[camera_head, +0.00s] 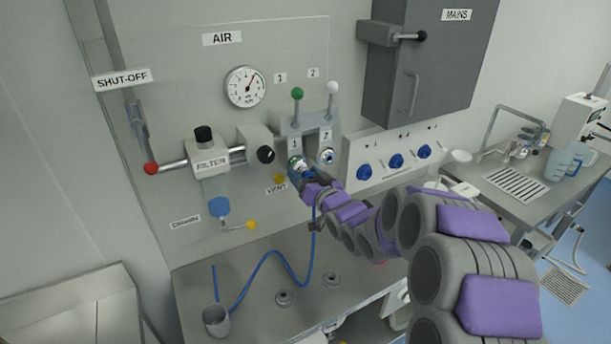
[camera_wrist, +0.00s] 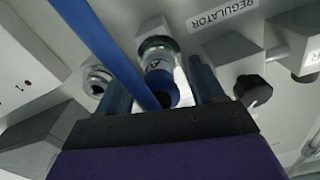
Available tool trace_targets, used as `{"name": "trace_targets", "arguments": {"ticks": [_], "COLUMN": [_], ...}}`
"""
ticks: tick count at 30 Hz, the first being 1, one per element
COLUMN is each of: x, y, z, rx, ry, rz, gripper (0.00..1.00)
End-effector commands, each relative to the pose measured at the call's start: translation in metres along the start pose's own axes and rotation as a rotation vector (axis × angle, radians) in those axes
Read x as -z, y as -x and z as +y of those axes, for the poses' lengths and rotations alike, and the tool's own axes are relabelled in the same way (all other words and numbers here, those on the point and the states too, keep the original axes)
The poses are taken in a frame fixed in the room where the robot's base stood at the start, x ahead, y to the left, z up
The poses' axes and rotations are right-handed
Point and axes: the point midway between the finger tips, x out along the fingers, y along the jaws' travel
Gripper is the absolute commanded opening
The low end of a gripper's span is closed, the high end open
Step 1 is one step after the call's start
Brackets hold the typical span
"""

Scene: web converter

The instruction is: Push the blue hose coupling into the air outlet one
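My gripper (camera_head: 304,176) is at air outlet one (camera_head: 295,161), below the green lever. In the wrist view my two fingers (camera_wrist: 160,82) stand on either side of the blue hose coupling (camera_wrist: 161,82), with a visible gap on its right. The gripper looks open around it. The coupling lines up with the silver collar of outlet one (camera_wrist: 157,44) and seems to touch it; how deep it sits is hidden. The blue hose (camera_wrist: 105,50) crosses in front of the left finger. In the head view the hose (camera_head: 312,240) hangs down from the gripper to the bench.
Air outlet two (camera_head: 327,156) is free, close to the right of outlet one. The vent's yellow knob (camera_head: 280,178) and the regulator's black knob (camera_head: 266,154) are close on the left. Blue sockets (camera_head: 396,161) are at right.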

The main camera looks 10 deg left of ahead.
Motion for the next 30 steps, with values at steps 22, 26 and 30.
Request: {"name": "trace_targets", "arguments": {"ticks": [22, 26, 30], "x": [0.001, 0.000, -0.001], "y": [0.067, 0.092, 0.118], "z": [0.001, 0.001, 0.001], "rx": [-0.003, -0.004, -0.004], "ry": [0.001, -0.001, -0.002], "rz": [0.000, -0.003, -0.003], "gripper": [0.68, 0.68, 0.68]}}
